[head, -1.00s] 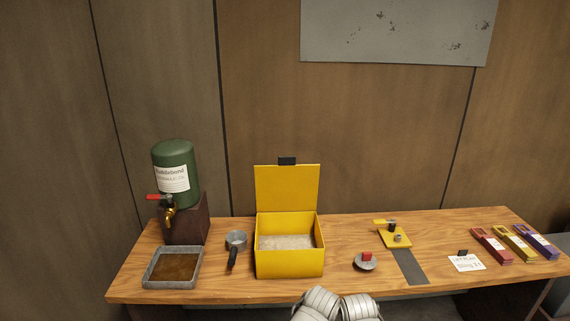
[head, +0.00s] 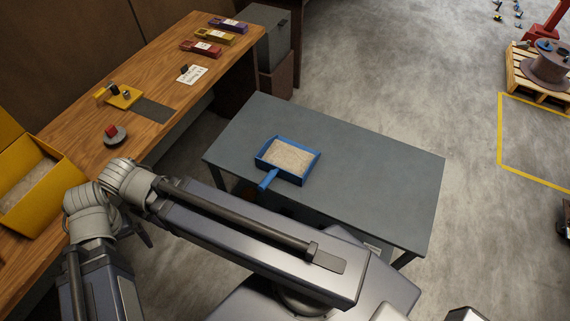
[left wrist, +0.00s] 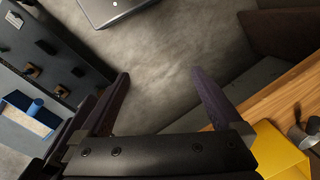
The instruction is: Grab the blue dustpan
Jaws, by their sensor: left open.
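The blue dustpan (head: 287,159) lies on a grey table in the middle of the head view. It holds pale granular material, and its blue handle points toward the lower left. My left gripper (head: 142,234) is mostly hidden behind my arm in the head view, low and well left of the dustpan. In the left wrist view the two dark fingers (left wrist: 162,92) are spread apart with nothing between them. Something blue and whitish (left wrist: 38,110) shows at the left edge of that view; I cannot tell if it is the dustpan. My right gripper is not seen.
The grey table (head: 390,170) has free room right of the dustpan. A wooden bench (head: 165,60) along the wall holds an open yellow box (head: 60,178), a yellow fixture (head: 122,98) and coloured packs. A pallet (head: 520,85) with a reel stands far right. The floor between is clear.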

